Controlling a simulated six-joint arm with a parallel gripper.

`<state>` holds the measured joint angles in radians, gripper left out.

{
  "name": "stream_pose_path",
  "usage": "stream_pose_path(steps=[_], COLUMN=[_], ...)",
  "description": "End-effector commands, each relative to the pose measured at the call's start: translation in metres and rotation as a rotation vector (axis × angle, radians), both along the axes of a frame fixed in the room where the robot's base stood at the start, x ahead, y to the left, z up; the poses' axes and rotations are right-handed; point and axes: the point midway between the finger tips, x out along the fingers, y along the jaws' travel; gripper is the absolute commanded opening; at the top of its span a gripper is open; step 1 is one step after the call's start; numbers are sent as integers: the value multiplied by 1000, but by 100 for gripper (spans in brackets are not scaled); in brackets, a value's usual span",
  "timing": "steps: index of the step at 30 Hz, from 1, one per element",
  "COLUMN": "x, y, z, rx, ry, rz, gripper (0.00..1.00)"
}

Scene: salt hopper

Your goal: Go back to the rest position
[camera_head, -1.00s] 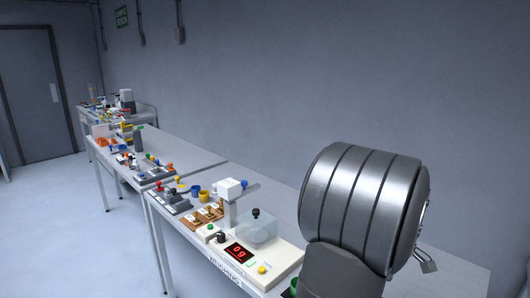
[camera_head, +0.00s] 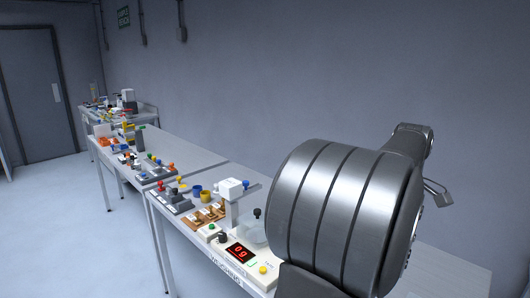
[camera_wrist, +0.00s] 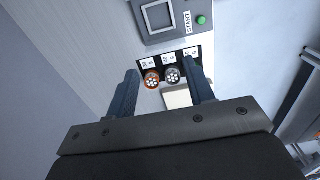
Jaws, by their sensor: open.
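My gripper (camera_wrist: 162,66) is open and empty in the wrist view, its two dark fingers spread apart. Between and beyond the fingertips are an orange-ringed round part (camera_wrist: 152,79) and a grey-ringed one (camera_wrist: 173,75), both with dotted faces. They appear apart from the fingers. In the head view my large grey arm link covers the right part of the near bench, and the fingers cannot be made out clearly there.
A grey panel (camera_wrist: 182,30) with a START label and green button (camera_wrist: 201,20) lies past the fingertips. Several coloured items stand on the farther benches. A wall runs behind.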

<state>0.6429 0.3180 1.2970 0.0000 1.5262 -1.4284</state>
Motion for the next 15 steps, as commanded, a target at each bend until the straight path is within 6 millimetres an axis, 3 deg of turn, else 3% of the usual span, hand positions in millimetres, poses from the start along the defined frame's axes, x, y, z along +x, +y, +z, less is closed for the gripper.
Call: stream_pose_path(steps=[6, 15], x=[2, 3], y=[2, 2], z=[-28, -37], rx=[1, 0], ry=[1, 0], rz=[0, 0], gripper=[48, 48])
